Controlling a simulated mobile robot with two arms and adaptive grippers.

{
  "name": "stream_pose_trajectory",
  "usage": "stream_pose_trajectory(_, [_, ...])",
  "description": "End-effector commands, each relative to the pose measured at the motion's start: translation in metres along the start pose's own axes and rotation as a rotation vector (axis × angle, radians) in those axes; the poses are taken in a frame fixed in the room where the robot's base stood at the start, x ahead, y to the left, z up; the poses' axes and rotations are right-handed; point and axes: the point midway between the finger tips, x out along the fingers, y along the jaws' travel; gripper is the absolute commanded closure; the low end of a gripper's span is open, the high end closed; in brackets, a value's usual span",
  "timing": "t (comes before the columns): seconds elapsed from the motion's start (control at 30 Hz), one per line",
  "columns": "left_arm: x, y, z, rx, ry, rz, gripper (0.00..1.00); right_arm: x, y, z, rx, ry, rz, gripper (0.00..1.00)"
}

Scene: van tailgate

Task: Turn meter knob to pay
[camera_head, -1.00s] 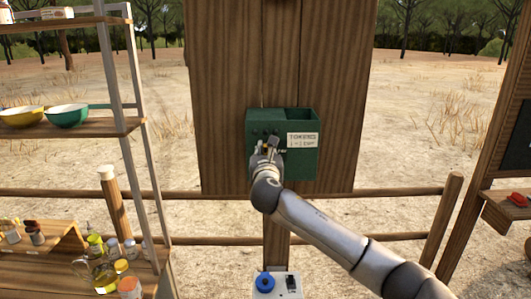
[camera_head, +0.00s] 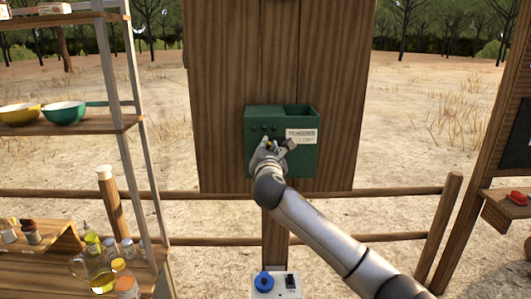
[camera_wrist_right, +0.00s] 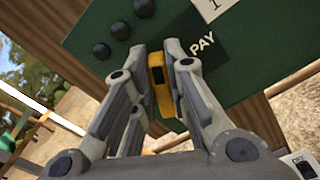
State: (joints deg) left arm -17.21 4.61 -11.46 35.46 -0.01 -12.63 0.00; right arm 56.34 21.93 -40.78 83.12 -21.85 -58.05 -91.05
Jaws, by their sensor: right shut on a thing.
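The green meter box (camera_head: 297,160) is fixed on the wooden post panel, with a white label (camera_head: 301,136) and dark round buttons on its front. My right gripper (camera_head: 269,146) is at the front of the box, below the buttons, and hides the knob in the head view. In the right wrist view the yellow knob (camera_wrist_right: 160,88) lies between the two fingers of my right gripper (camera_wrist_right: 168,65), which are shut on it. The word PAY (camera_wrist_right: 203,45) is printed beside it. My left gripper is not in view.
A shelf with bowls (camera_head: 66,112) stands at the left, with jars and bottles below. A white box with a blue knob (camera_head: 264,281) is below the meter. A wooden rail (camera_head: 400,193) runs behind. A small shelf with a red object (camera_head: 518,197) is at the right.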

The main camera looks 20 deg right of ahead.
Motion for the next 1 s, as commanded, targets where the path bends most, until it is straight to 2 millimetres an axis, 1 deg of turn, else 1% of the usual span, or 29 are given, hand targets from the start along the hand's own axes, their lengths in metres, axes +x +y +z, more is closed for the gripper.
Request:
stream_pose_trajectory(0.03, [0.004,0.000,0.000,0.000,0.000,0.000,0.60,0.000,-0.002,-0.002,0.045,0.000,0.000,1.00])
stream_pose_trajectory(0.7, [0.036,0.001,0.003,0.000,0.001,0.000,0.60,0.000,-0.012,-0.007,0.678,0.001,-0.001,1.00])
stream_pose_trajectory(1.0, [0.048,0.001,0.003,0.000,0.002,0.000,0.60,0.000,-0.014,-0.009,0.905,0.001,-0.002,1.00])
